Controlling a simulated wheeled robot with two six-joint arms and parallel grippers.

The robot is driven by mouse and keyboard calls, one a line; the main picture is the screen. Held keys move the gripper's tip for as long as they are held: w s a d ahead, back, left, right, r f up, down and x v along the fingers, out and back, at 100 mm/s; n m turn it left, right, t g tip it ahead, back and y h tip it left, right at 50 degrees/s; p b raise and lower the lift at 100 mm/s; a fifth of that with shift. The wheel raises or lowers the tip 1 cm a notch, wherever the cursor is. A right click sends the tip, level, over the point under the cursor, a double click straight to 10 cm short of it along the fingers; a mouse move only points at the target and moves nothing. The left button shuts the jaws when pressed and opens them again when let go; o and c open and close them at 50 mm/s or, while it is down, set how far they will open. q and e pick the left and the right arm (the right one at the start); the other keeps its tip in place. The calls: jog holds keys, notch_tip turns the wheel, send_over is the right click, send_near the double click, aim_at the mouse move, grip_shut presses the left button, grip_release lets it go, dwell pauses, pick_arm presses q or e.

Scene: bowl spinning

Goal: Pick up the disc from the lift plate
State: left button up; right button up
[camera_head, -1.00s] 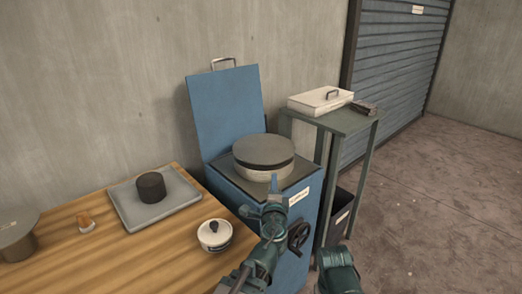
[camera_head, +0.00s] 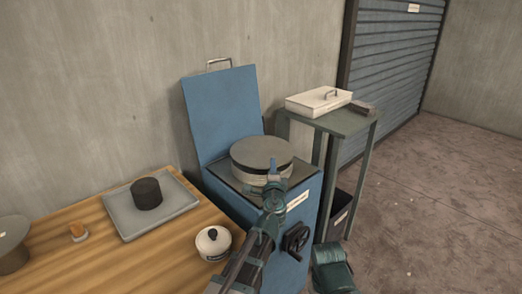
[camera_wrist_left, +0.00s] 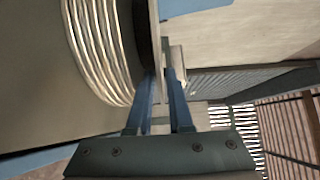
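The disc (camera_head: 262,149) is round and flat with a dark rim, lying on top of a ribbed pale stack (camera_head: 252,178) in the blue machine (camera_head: 226,202). I cannot make out the lift plate apart from this stack. My left gripper (camera_head: 273,168) is at the near edge of the disc.
The machine's blue lid (camera_head: 222,112) stands raised behind. A handwheel (camera_head: 296,237) is on its front. A green stand (camera_head: 345,122) with a white lidded box (camera_head: 312,103) is at right. The wooden table (camera_head: 125,243) at left holds a grey tray (camera_head: 177,199) and a white pot (camera_head: 214,249).

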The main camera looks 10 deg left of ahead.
pick_arm(q)
jog(key=shift+x, duration=1.25)
jog(key=shift+s+d, duration=0.1)
grip_shut()
